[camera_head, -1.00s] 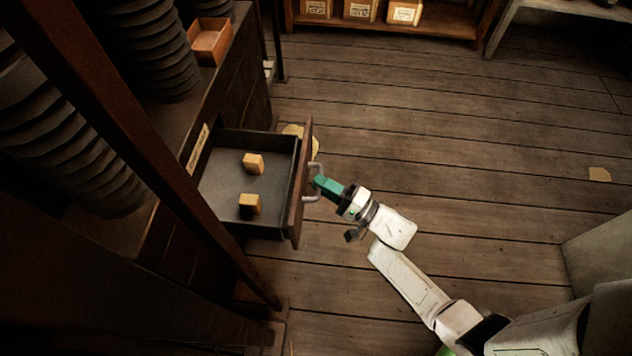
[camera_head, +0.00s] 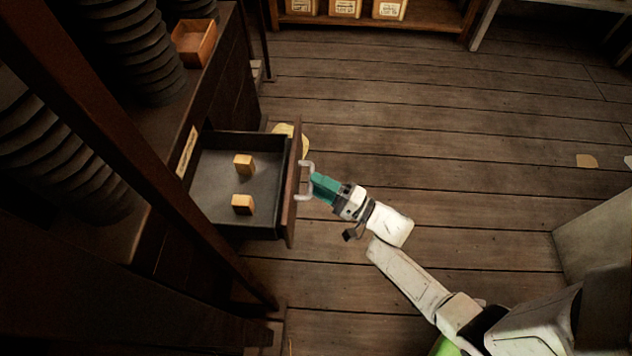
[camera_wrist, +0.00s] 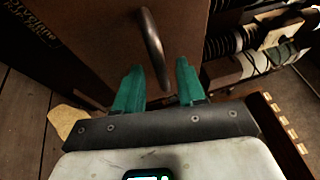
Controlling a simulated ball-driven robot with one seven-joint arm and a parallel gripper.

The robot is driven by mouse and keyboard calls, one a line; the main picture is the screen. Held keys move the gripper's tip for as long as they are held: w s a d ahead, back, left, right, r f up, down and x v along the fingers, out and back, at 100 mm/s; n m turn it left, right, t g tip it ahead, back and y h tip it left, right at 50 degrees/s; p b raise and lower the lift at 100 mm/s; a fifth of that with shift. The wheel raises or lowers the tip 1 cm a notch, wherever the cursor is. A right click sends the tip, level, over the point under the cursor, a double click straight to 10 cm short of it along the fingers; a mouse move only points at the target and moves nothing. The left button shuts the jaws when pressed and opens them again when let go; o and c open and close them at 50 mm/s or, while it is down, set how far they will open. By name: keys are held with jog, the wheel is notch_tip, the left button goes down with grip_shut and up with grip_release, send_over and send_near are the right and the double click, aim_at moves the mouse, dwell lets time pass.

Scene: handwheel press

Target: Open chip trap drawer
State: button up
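The chip trap drawer (camera_head: 215,212) is pulled out of the dark cabinet at the left, with a dark tray inside. Two small tan blocks (camera_head: 244,164) (camera_head: 242,204) lie in it. Its wooden front (camera_head: 292,190) carries a metal loop handle (camera_head: 306,166), also in the wrist view (camera_wrist: 152,40). My gripper (camera_head: 313,187) is at the outer side of the handle. In the wrist view my gripper's green fingers (camera_wrist: 160,66) are apart, with the handle's lower end showing between them. I see no finger pressing on the handle.
A small open wooden box (camera_head: 193,42) sits on the cabinet top beside stacked dark discs (camera_head: 141,50). A dark slanted post (camera_head: 150,150) crosses in front of the cabinet. A shelf with labelled boxes (camera_head: 345,7) stands at the back.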

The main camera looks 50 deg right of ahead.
jog(key=v, duration=0.9)
jog(key=shift+s+p, duration=0.25)
jog(key=shift+p, duration=0.1)
jog(key=shift+d, duration=0.1)
jog(key=w+d+f+n+g+h, duration=0.1)
jog(key=w+d+n+g+h, duration=0.4)
jog(key=g+h, duration=0.3)
jog(key=s+a+r+n+g+y, duration=0.3)
jog(key=s+a+r+n+g, duration=0.3)
jog(key=s+a+n+g, duration=0.6)
notch_tip(320, 180, up, 25)
jog(key=s+m+t+p, duration=0.1)
jog(key=p, duration=2.4)
jog(key=shift+a+t, duration=0.25)
jog(key=shift+t, duration=0.05)
